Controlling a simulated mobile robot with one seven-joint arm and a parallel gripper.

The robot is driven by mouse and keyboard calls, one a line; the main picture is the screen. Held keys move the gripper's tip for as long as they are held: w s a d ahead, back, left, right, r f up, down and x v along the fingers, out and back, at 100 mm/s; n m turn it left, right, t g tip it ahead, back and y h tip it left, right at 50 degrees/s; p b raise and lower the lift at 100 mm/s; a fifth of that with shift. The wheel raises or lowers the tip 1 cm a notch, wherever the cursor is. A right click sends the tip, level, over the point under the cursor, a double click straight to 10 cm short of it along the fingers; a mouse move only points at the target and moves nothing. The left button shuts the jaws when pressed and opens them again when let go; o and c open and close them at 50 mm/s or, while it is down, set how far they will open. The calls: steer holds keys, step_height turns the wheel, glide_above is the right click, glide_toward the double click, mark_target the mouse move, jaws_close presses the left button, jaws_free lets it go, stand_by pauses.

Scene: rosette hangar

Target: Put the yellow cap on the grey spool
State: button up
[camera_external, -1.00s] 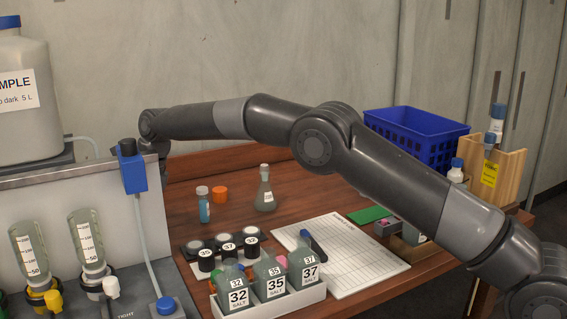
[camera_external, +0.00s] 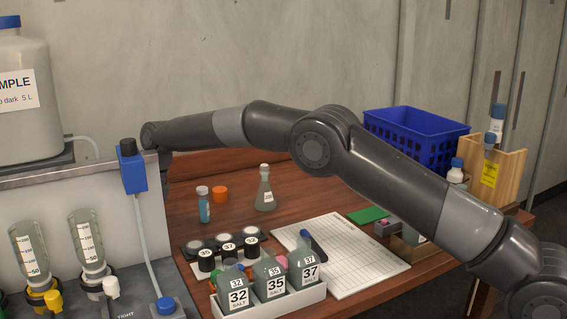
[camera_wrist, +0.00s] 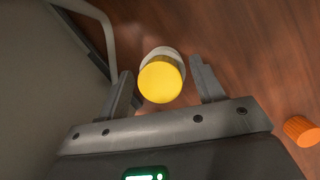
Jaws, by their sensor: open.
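The yellow cap (camera_wrist: 160,82) shows in the wrist view as a round yellow disc, between the fingers of my open gripper (camera_wrist: 162,68). A pale grey-white round piece (camera_wrist: 163,52), likely the grey spool, shows just behind the cap and is partly covered by it. I cannot tell whether the cap is seated on it, or whether the fingers touch the cap. In the external view my gripper, the cap and the spool are hidden behind the grey panel at the left.
An orange cap (camera_wrist: 302,130) lies on the wooden table at the right; it also shows in the external view (camera_external: 220,194), beside a blue vial (camera_external: 204,207). A flask (camera_external: 265,190) stands nearby. The panel (camera_external: 90,205) with a blue valve (camera_external: 133,172) stands close left.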

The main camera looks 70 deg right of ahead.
steer(key=shift+r, duration=0.1)
steer(key=v, duration=0.5)
steer(key=shift+d+r, duration=0.1)
steer(key=shift+r, duration=0.25)
steer(key=s+d, duration=0.4)
steer(key=s, duration=0.7)
steer(key=s+a+r+n+t, duration=0.1)
steer(key=s+a+r+n, duration=0.55)
steer(key=s+r, duration=0.2)
steer(key=s+a+r+n, duration=0.6)
steer(key=s+r+n, duration=0.2)
steer(key=s, duration=0.2)
steer(key=s+a+f+n, duration=0.1)
steer(key=s+a+n, duration=0.2)
steer(key=s+n, duration=0.5)
steer(key=s+a+f+n+t+h, duration=0.1)
steer(key=s+a+n, duration=0.3)
steer(key=s+n, duration=0.5)
steer(key=s, duration=0.9)
steer(key=shift+s+a, duration=0.2)
steer(key=shift+s, duration=0.2)
